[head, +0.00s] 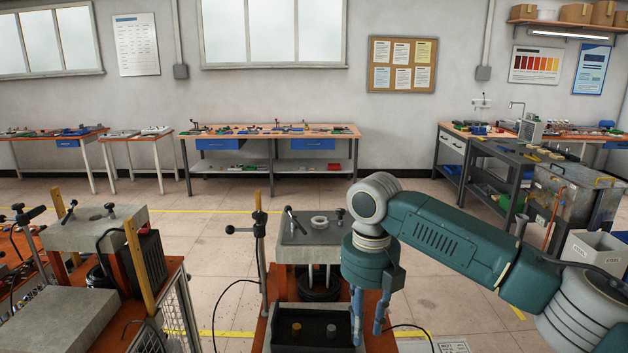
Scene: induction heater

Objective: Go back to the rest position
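My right arm comes in from the right, and my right gripper (369,322) points down. Its two blue fingers are apart with nothing visible between them. It hangs at the right side of a black tray (312,345); I cannot tell whether it touches it. The tray holds a brown cylindrical piece (296,329) and a darker grey one (331,330). Behind the tray, a grey heater block (290,250) carries a pale ring (319,222) on its top. My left gripper is not in view.
At left stands another orange-topped bench (178,270) with a grey block (95,228) and upright wooden posts. A grey bin (594,253) and a metal tank (575,200) stand at right. Workbenches (270,131) line the back wall. Floor between is clear.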

